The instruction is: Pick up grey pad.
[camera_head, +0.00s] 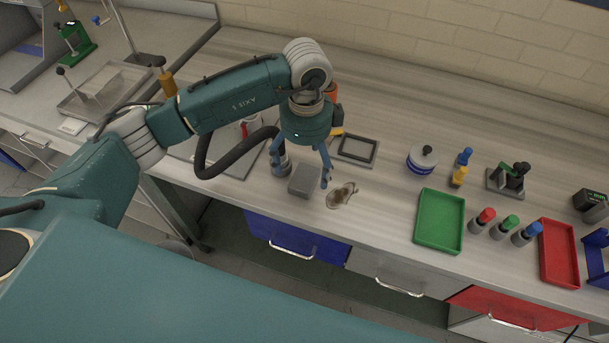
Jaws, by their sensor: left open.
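The grey pad (305,181) is a small grey block lying near the front edge of the workbench. My left gripper (305,172) comes down from above with its fingers spread. One finger is on the pad's left side and the other on its right side. The gripper is open, and I cannot tell whether a finger touches the pad. The far side of the pad is partly hidden by the gripper. My right gripper is not in view.
A tan, crumpled-looking item (342,194) lies just right of the pad. A dark-framed tray (358,162) sits behind it. A green tray (440,245), several capped cylinders (504,228) and a red tray (546,255) stand farther right. Drawers (295,250) are below the bench's front edge.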

